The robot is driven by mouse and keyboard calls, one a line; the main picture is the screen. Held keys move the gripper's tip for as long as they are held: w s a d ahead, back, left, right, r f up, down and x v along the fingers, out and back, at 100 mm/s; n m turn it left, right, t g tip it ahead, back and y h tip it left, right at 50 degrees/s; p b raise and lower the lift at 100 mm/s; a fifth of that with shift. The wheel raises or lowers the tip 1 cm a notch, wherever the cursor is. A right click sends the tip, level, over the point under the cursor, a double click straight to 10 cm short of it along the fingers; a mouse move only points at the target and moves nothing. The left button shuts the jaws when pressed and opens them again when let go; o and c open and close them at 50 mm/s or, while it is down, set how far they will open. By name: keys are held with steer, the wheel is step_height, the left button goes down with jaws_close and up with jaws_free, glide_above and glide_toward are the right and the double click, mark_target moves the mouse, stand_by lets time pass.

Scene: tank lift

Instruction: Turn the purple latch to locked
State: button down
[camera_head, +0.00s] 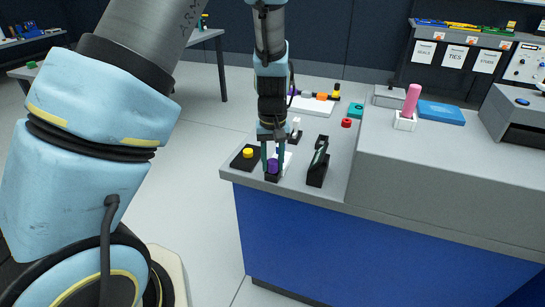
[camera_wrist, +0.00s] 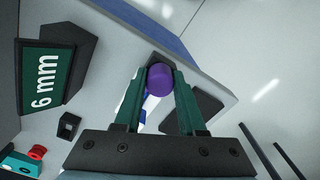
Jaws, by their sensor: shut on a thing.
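The purple latch (camera_head: 272,166) stands on a small black base near the front left corner of the grey counter (camera_head: 235,172). In the wrist view the purple latch (camera_wrist: 161,78) shows as a round purple knob between the fingertips. My gripper (camera_head: 272,160) points down over it, and its two green fingers (camera_wrist: 160,85) are shut on its sides. A blue and white piece is partly hidden behind the fingers. I cannot tell from these views which position the latch is in.
A black block with a yellow knob (camera_head: 248,153) is close on the left. A black stand (camera_head: 318,166) is close on the right; its green face reads "6 mm" (camera_wrist: 45,77). A red part (camera_head: 346,122) lies farther back. The counter edge is very near.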

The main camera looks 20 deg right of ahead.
mark_target(272, 160)
steer(key=shift+w+d+r+n+p, duration=0.1)
steer(key=shift+n+p, duration=0.3)
steer(key=shift+n, duration=0.45)
steer(key=shift+w+r+n+p, duration=0.1)
steer(key=shift+n+p, duration=0.25)
steer(key=shift+n, duration=0.5)
steer(key=shift+w+f, duration=0.1)
steer(key=c, duration=0.7)
jaws_free()
steer(key=shift+c, duration=0.2)
steer(key=shift+o, duration=1.2)
steer(key=shift+f, duration=0.1)
step_height(272, 160, up, 11)
steer(key=b, duration=0.1)
steer(key=shift+f, duration=0.1)
steer(key=s+a+r, duration=0.1)
steer(key=s+a, duration=0.1)
steer(key=a, duration=1.3)
steer(key=s+a+r+m+t, duration=0.1)
steer(key=s+a, duration=0.1)
steer(key=a, duration=1.3)
steer(key=shift+t, duration=0.3)
